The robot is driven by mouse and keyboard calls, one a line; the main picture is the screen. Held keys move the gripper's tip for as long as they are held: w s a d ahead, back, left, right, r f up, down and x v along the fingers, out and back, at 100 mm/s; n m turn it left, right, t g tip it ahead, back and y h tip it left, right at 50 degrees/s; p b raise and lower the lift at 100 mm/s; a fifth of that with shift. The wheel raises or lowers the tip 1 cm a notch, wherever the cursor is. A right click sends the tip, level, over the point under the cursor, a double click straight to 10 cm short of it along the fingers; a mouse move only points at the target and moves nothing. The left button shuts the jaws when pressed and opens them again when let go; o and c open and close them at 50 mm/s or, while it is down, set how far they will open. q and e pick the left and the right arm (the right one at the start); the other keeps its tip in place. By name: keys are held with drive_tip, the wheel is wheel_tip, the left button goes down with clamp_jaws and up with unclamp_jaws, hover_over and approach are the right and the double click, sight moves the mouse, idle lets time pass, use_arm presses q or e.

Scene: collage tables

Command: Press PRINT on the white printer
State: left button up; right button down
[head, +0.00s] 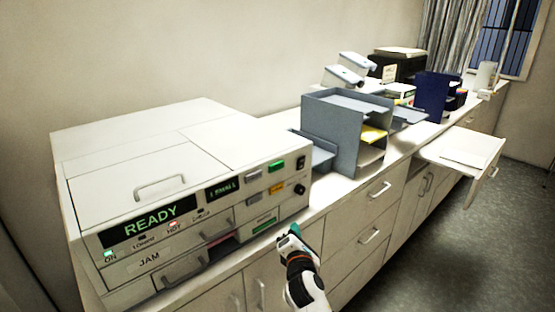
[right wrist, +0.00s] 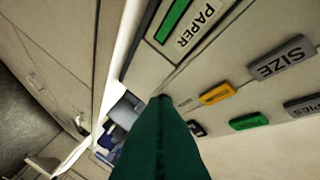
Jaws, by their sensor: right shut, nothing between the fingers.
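The white printer (head: 170,160) stands at the left of the counter, its display (head: 150,221) glowing READY. Its front has grey, green and orange buttons at the right; I cannot read PRINT on any of them. A green button (head: 277,166) sits at the upper right, with an orange button (head: 277,188) below it. The right wrist view shows a grey SIZE button (right wrist: 281,58), an orange button (right wrist: 215,93) and a green button (right wrist: 249,121). My right gripper (head: 289,232) is shut and empty, just in front of the printer's lower right corner. My left gripper is not in view.
A grey paper organizer (head: 333,130) stands right of the printer. A dark blue holder (head: 432,94) and a black machine (head: 397,66) are farther back. A pulled-out white shelf (head: 465,150) juts from the counter. The floor (head: 450,240) at right is clear.

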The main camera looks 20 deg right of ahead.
wheel_tip(320, 180, up, 14)
drive_tip(key=d+n+t+h+p, duration=0.1)
drive_tip(key=d+h+p, duration=0.1)
drive_tip(key=shift+s+d+f+h, duration=0.2)
drive_tip(key=shift+s+d+h, duration=0.15)
drive_tip(key=shift+s, duration=0.1)
drive_tip(key=shift+w, duration=0.15)
drive_tip(key=b, duration=0.5)
approach(283, 164)
drive_tip(key=w+d, duration=0.3)
drive_tip(key=shift+w+a+r+b, duration=0.25)
drive_tip(key=shift+w+r+b, duration=0.15)
drive_tip(key=shift+w, duration=0.1)
drive_tip(key=shift+w+f, duration=0.1)
idle(0.7)
drive_tip(key=shift+w+a, duration=0.1)
drive_tip(key=shift+w, duration=0.2)
